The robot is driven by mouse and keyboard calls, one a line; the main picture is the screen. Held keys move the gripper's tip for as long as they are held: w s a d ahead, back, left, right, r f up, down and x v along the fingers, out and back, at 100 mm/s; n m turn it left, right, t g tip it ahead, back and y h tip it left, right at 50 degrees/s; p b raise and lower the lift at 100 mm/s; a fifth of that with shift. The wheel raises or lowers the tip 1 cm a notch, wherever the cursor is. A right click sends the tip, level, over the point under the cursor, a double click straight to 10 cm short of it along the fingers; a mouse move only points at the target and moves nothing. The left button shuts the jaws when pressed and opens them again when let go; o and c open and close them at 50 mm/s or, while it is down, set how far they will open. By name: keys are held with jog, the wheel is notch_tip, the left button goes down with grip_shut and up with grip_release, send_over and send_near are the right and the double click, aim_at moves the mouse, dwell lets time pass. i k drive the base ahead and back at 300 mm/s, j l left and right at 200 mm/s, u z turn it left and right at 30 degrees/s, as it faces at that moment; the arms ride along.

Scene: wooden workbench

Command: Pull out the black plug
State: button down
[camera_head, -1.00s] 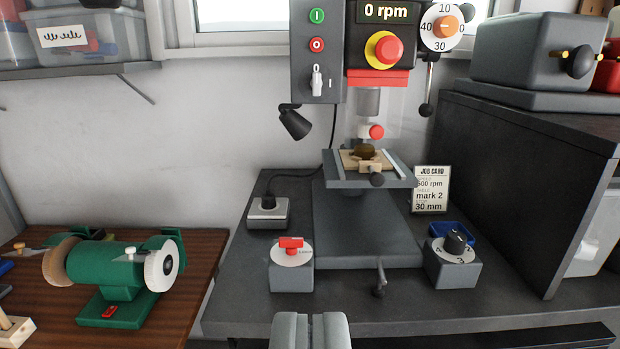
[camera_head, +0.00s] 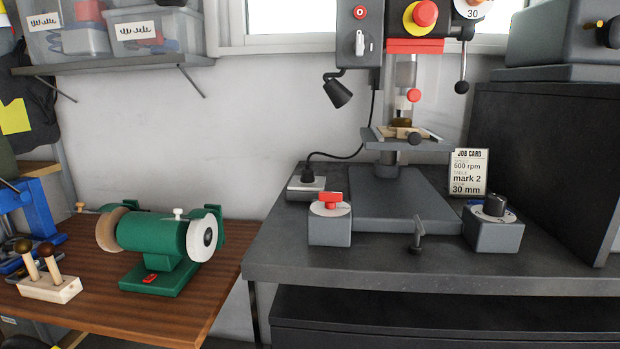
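A red-handled switch box (camera_head: 330,226) stands just in front of the socket. The drill press base (camera_head: 400,207) and a black-knob box (camera_head: 494,232) are to the right. A black lamp (camera_head: 338,92) hangs above. A green grinder (camera_head: 165,240) stands on the wooden bench at left.

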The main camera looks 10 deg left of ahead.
aim_at(307, 176)
jog(key=i+j+z, duration=0.1)
jog(key=j, duration=0.3)
jog(key=i+j+z, duration=0.15)
jog(key=j, duration=0.25)
jog(key=i+j+z, duration=0.1)
jog(key=j, duration=0.35)
jog(key=i+j+z, duration=0.15)
jog(key=j, duration=0.3)
jog(key=j+z, duration=0.1)
jog(key=j, duration=0.35)
jog(key=i+l, duration=0.35)
jog(key=i, duration=0.15)
